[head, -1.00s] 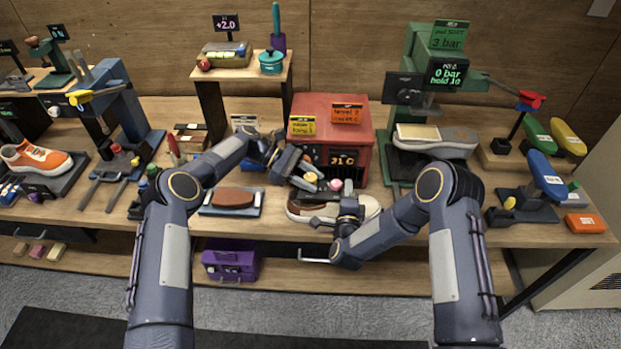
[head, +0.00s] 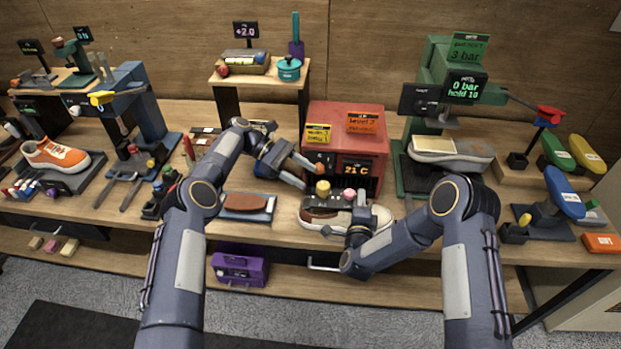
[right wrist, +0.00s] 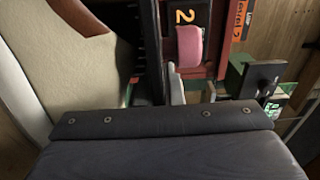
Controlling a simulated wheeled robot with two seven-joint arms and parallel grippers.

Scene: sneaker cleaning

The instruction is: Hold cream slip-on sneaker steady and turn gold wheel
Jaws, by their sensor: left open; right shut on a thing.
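The cream slip-on sneaker (head: 383,217), with brown suede parts, lies on the bench in front of the red heater box (head: 345,130). Its cream side also shows close up in the right wrist view (right wrist: 62,62). My right gripper (head: 358,207) is shut on the sneaker, partly covering it in the head view. A gold wheel (head: 323,188) sits at the front of the box, left of a pink knob (head: 351,194). My left gripper (head: 311,176) is open and empty, just left of and above the gold wheel, its fingers pointing toward it. I cannot tell whether they touch it.
A brown brush-like block (head: 247,203) lies on a tray to the left. A green press (head: 437,90) with another shoe (head: 452,153) stands at the right. An orange sneaker (head: 56,155) is far left. A purple box (head: 240,267) sits on the lower shelf.

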